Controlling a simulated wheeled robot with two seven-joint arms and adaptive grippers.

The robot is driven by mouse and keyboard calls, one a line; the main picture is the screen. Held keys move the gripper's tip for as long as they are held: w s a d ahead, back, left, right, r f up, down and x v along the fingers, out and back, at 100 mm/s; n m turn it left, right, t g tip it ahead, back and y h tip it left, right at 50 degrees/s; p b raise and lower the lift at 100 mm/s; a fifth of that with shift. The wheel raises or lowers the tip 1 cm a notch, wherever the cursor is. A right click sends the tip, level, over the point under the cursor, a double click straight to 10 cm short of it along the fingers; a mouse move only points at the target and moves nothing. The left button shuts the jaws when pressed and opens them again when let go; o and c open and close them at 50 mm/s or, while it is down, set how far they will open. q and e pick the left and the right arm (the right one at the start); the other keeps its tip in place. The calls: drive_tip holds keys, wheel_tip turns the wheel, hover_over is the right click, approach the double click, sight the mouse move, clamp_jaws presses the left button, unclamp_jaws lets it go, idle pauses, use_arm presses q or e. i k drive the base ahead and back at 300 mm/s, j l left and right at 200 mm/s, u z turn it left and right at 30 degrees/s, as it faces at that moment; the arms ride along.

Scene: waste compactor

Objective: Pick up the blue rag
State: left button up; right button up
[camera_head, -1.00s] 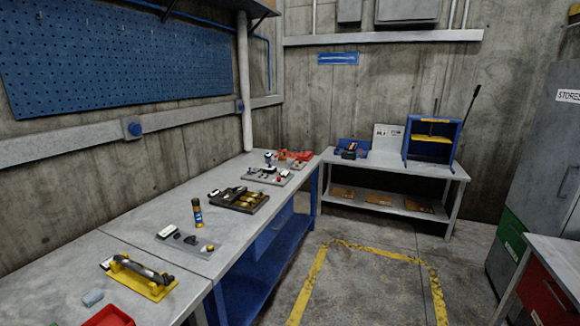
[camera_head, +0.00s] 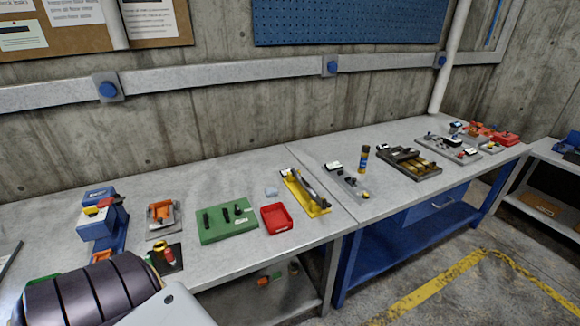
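A small pale blue piece (camera_head: 271,191), which looks like folded cloth, lies on the grey workbench (camera_head: 355,190). It sits just behind the red tray (camera_head: 276,219) and left of a yellow-framed tool (camera_head: 306,193), apart from both. It is too small for me to be sure that it is the blue rag. Nothing covers it. Neither of my grippers is in view.
A green block with black pegs (camera_head: 227,220) stands left of the tray. Further left are an orange-and-grey device (camera_head: 161,217) and a blue vise-like tool (camera_head: 101,220). A glue-like tube (camera_head: 363,159) and a dark tray (camera_head: 408,162) stand to the right.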

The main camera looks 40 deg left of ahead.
sight(272, 191)
drive_tip(key=u, duration=1.45)
